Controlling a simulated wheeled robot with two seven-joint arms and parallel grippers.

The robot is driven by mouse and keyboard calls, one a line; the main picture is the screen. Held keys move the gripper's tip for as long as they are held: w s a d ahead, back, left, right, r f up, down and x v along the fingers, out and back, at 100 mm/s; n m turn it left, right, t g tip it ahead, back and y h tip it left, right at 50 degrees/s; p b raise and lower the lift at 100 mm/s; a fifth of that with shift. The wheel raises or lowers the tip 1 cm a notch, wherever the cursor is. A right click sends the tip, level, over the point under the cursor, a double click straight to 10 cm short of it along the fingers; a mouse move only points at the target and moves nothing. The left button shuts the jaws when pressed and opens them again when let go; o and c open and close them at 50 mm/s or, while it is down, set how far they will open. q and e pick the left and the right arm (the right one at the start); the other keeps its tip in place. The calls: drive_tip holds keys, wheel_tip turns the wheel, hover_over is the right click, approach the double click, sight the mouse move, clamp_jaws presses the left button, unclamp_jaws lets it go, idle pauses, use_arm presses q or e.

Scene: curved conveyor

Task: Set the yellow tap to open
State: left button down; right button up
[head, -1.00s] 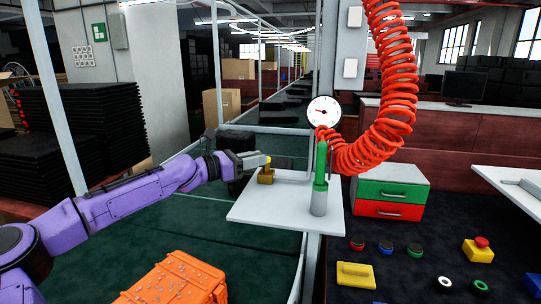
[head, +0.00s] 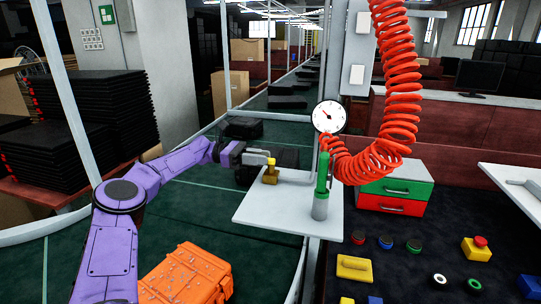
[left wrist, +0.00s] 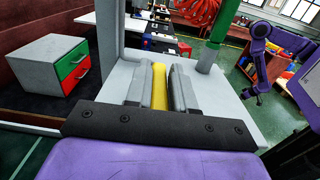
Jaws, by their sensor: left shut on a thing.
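The yellow tap (head: 270,175) sits at the left end of a short grey pipe on a white board. My left gripper (head: 266,160) reaches it from the left, at the top of the tap. In the left wrist view the yellow handle (left wrist: 159,88) lies lengthwise between the two grey fingers, which are shut on it. The fingers hide much of the handle in the head view, so its exact angle is hard to tell. A purple arm shows at the right of the left wrist view; the state of its small, dark gripper (left wrist: 259,98) cannot be made out.
The white board (head: 262,215) also bears a green-handled grey cylinder (head: 320,200). A round gauge (head: 329,117) stands behind, beside a red coiled hose (head: 400,95). A green-and-red drawer box (head: 397,190) is to the right. An orange case (head: 187,275) lies front left.

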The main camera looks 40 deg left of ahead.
use_arm(q)
drive_tip(key=shift+d+f, duration=0.1)
drive_tip(key=shift+f, duration=0.05)
idle(0.3)
drive_tip(key=c, duration=1.3)
unclamp_jaws()
drive_tip(key=shift+o, duration=1.3)
drive_tip(key=shift+w, duration=0.2)
drive_tip(key=b+v, duration=0.1)
drive_tip(key=v, duration=0.6)
drive_tip(key=shift+b, duration=0.4)
drive_tip(key=shift+a, duration=0.25)
drive_tip(key=shift+d, duration=0.1)
